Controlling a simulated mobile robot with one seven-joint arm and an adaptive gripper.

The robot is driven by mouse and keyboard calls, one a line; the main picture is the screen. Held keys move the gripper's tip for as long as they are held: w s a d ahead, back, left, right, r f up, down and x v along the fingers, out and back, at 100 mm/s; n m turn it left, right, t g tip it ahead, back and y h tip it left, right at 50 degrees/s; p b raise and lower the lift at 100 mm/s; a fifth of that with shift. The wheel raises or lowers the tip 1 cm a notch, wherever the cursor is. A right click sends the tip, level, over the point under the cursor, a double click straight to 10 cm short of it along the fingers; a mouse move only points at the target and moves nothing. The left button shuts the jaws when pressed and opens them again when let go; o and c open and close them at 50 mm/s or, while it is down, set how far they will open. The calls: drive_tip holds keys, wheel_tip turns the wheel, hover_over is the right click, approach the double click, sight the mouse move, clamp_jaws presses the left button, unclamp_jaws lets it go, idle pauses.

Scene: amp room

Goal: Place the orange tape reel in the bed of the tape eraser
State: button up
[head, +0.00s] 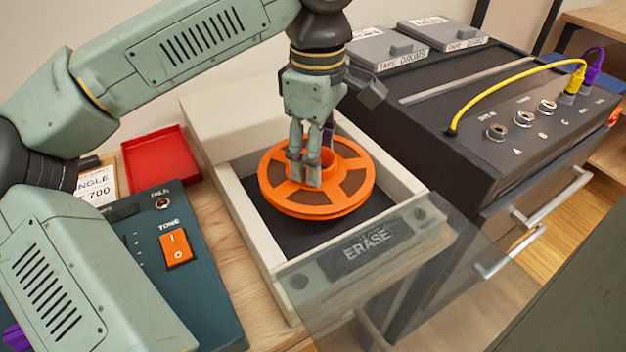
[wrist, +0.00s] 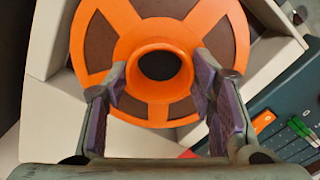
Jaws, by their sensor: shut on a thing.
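The orange tape reel (head: 325,207) lies about level inside the cream walls of the tape eraser (head: 245,225), over its black bed (head: 290,232). I cannot tell whether the reel touches the bed floor. My gripper (head: 305,175) points down and is shut on the reel's central hub. In the wrist view, the two fingers (wrist: 160,82) stand on either side of the hub of the reel (wrist: 158,113).
A teal control box (head: 205,265) with an orange switch and a red tray (head: 160,155) stand left of the eraser. A black amp unit (head: 450,180) with a yellow cable (head: 505,82) stands close on the right. Drawer handles (head: 550,205) stick out at its front.

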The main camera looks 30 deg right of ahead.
drive_tip(key=shift+f, duration=2.6)
drive_tip(key=o, duration=1.4)
drive_tip(key=shift+o, duration=0.2)
wheel_tip(320, 180, up, 12)
drive_tip(key=shift+r, duration=0.15)
